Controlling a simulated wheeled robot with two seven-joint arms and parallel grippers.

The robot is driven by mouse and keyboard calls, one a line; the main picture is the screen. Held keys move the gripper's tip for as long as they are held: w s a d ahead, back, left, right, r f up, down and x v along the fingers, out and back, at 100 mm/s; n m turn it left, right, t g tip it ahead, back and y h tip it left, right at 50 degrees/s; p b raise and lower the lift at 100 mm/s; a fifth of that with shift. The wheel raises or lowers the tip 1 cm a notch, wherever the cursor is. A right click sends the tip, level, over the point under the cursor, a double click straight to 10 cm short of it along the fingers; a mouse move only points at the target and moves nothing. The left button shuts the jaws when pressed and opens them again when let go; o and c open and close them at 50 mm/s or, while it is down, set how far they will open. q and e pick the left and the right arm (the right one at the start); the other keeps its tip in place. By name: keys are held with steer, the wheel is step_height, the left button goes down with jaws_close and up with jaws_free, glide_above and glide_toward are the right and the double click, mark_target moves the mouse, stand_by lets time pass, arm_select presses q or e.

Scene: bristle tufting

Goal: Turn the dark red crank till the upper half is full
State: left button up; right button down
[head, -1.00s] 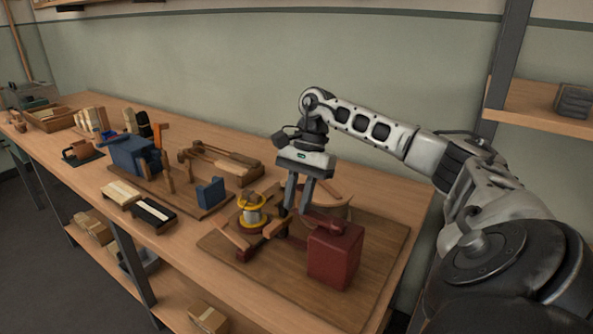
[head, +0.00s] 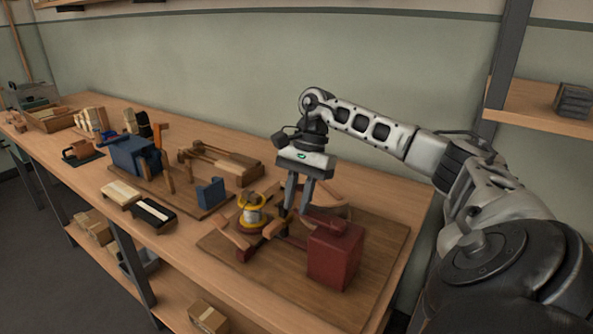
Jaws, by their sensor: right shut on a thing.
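A dark red machine stands on a brown wooden board (head: 375,270), with a boxy red housing (head: 333,258) at its right. The dark red crank is largely hidden behind my right gripper and the housing. My right gripper (head: 295,208) points down just left of the housing, its fingers shut on what appears to be the crank's dark handle (head: 285,214). A yellow-rimmed spool (head: 253,218) stands left of the fingers, with wooden arms (head: 235,235) around it. How full the upper half is cannot be made out. My left gripper is out of view.
Left of the board are a blue machine (head: 132,155) on its own board, a small blue block (head: 211,193), and a pale brush block (head: 121,194) beside a black one (head: 153,214). A wall is behind the bench, and a shelf (head: 545,105) at right.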

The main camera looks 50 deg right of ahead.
steer(key=shift+s+f, duration=0.25)
steer(key=shift+s, duration=0.05)
steer(key=c, duration=1.5)
jaws_free()
steer(key=shift+o, duration=1.3)
steer(key=shift+s+d+r, duration=0.1)
steer(key=shift+s+r, duration=0.05)
steer(key=shift+w+r, duration=0.1)
steer(key=shift+w, duration=0.1)
